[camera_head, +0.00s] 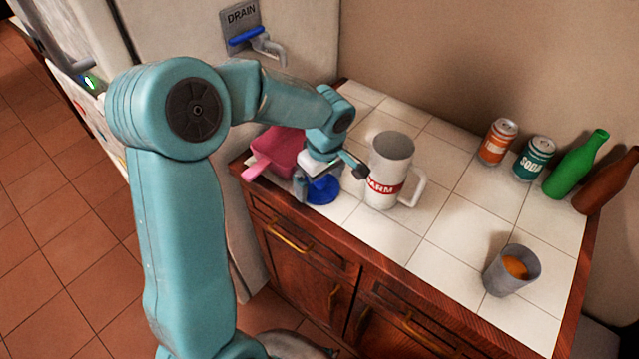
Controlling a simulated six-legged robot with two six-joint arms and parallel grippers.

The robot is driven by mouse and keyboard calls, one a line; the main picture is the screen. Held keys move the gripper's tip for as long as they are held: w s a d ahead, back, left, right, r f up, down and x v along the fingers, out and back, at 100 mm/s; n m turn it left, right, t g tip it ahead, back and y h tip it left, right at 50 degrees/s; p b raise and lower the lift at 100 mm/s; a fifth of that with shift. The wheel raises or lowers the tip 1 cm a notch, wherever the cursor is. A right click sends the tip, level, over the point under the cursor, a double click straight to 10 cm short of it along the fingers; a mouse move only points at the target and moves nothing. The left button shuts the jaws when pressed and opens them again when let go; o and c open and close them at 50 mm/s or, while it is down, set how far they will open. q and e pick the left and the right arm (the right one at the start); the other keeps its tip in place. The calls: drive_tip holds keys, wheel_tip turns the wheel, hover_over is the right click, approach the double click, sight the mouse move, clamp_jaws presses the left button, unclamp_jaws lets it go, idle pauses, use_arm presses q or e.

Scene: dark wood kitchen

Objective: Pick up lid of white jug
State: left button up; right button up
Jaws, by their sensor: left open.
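The white jug (384,198) stands upright on the tiled counter, with a red lettered band and a handle on its right. Its top looks open, with no lid on it. A round blue piece (322,192), which looks like the lid, lies on the counter left of the jug near the front edge. My left gripper (329,177) is open, just above the blue piece, and partly hides it. One finger is at the piece's left and the other is close to the jug's left side. I cannot tell whether the fingers touch it. My right gripper is not in view.
A pink pan (276,152) sits behind and left of my gripper. An orange can (497,142), a teal soda can (533,158), a green bottle (576,165) and a brown bottle (608,181) line the wall. A grey cup (511,270) stands front right. Counter between is clear.

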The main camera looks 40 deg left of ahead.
use_arm(q)
drive_tip(key=shift+c, duration=0.7)
drive_tip(key=c, duration=0.5)
drive_tip(key=shift+r, duration=0.1)
